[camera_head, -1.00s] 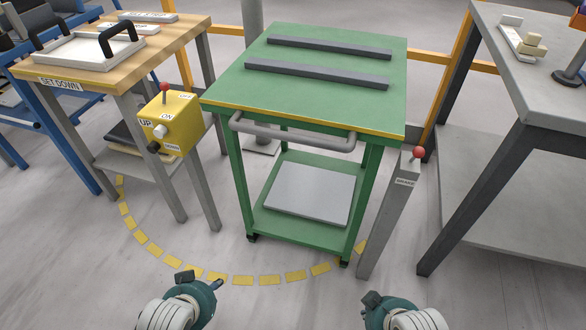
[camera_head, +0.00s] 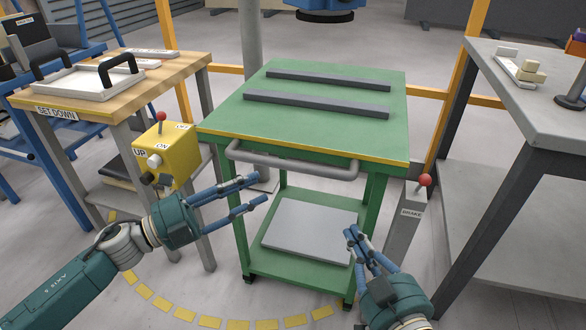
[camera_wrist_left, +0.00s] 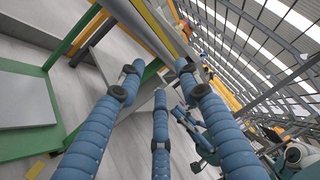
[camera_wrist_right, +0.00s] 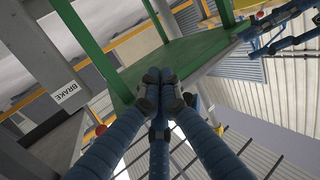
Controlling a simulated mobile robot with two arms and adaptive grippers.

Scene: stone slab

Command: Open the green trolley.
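The green trolley (camera_head: 330,130) stands upright in the middle of the head view. A grey bar handle (camera_head: 290,165) runs across its front, just below the yellow-edged top. My right gripper (camera_head: 352,238) is low at the front right of the trolley. In the right wrist view its fingertips (camera_wrist_right: 160,88) are together, holding nothing visible.
A grey BRAKE post (camera_head: 405,222) with a red knob stands close right of the trolley. A grey bench (camera_head: 530,105) is at the right. Dashed yellow marks curve over the floor.

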